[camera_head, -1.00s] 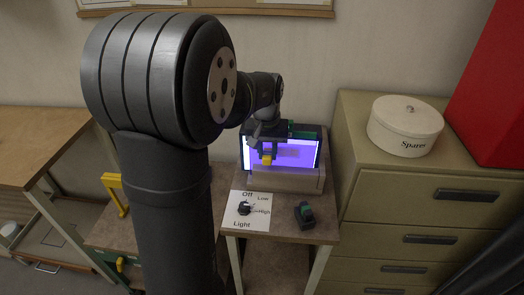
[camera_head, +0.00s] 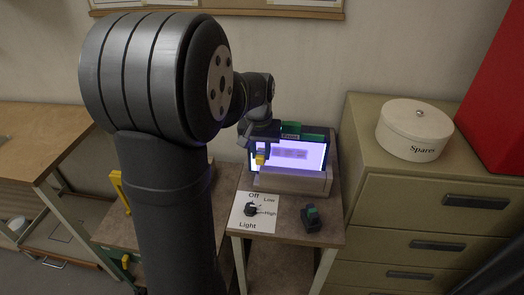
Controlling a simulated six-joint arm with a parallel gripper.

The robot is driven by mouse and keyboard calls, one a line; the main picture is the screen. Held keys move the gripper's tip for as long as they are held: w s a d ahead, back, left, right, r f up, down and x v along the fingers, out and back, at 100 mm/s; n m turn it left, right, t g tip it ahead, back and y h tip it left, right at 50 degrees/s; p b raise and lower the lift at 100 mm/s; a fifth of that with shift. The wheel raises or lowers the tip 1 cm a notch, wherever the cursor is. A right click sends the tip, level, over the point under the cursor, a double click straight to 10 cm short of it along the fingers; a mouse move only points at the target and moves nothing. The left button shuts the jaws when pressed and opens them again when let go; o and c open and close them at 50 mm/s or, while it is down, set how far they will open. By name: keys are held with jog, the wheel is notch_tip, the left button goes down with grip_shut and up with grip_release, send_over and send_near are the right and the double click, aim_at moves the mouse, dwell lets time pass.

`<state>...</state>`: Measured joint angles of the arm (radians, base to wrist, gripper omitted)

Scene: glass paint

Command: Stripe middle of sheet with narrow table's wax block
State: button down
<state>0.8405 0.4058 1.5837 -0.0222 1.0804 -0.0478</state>
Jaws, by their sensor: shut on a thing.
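The sheet (camera_head: 312,158) is a glowing pale violet panel, upright in a dark frame at the back of the narrow table (camera_head: 281,232). Small darker purple marks (camera_head: 289,154) lie in a row across its middle. The arm hides part of the sheet's left side.
A pale ledge (camera_head: 290,182) runs along the sheet's foot. A drawer cabinet (camera_head: 395,190) with a white Spares tin (camera_head: 413,130) is at the right.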

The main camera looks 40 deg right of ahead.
jog(key=shift+s+a+r, duration=0.15)
jog(key=shift+s+a, duration=1.9)
jog(key=shift+s, duration=0.05)
jog(key=shift+s+a+r, duration=0.1)
jog(key=shift+s+a, duration=0.95)
jog(key=w+a+f+n, duration=0.7)
jog(key=w+a+f, duration=0.9)
jog(key=w+a, duration=0.4)
jog(key=w+a+f+n, duration=0.1)
jog(key=a+f, duration=0.5)
jog(key=a, duration=0.6)
jog(key=shift+w+f+n+y, duration=0.25)
jog(key=shift+f+n+y, duration=0.05)
jog(key=shift+n, duration=0.2)
